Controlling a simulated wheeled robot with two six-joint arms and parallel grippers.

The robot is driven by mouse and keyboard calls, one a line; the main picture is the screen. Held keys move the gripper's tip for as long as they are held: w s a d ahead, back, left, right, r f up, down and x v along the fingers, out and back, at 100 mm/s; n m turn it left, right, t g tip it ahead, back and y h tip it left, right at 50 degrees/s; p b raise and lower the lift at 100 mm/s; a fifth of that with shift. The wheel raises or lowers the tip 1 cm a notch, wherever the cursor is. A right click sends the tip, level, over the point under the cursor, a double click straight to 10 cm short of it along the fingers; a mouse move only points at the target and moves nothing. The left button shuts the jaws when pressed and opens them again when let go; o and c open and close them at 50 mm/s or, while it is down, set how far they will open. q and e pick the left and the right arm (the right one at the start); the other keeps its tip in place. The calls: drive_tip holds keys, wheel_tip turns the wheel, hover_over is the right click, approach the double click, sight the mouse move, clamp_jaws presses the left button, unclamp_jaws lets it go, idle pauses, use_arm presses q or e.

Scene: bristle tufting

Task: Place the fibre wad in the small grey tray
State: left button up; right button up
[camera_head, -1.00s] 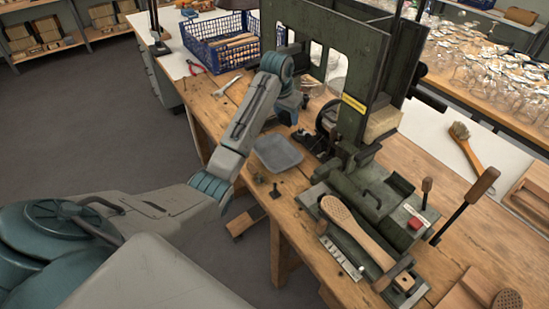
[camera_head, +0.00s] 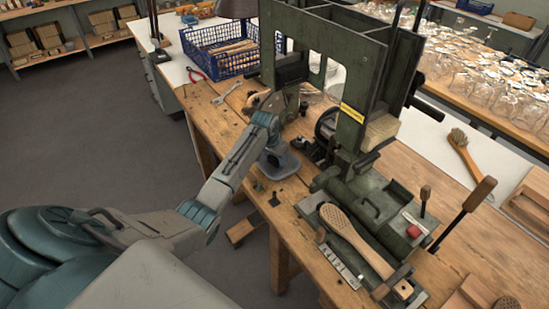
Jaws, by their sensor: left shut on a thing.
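The small grey tray (camera_head: 287,163) lies on the wooden bench, left of the green machine. My left wrist and gripper are over it and cover much of it. My left gripper (camera_head: 273,157) points down at the tray and is shut. Its fingertips are small and dark here. The fibre wad does not show clearly; what the jaws hold is mostly hidden by my wrist. I cannot tell whether it touches the tray. My right gripper is not in view.
The green machine (camera_head: 330,60) stands close right of the tray. A blue crate (camera_head: 222,50), red pliers (camera_head: 196,75) and a wrench (camera_head: 226,92) are at the back. A wooden brush body (camera_head: 350,235) rests at the machine's front.

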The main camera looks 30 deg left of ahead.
use_arm(q)
drive_tip(key=shift+f, duration=0.6)
drive_tip(key=o, duration=1)
drive_tip(key=shift+f, duration=0.1)
drive_tip(key=shift+c, duration=0.2)
drive_tip(key=b+v, duration=0.1)
drive_tip(key=v, duration=1.1)
drive_tip(key=shift+b, duration=0.3)
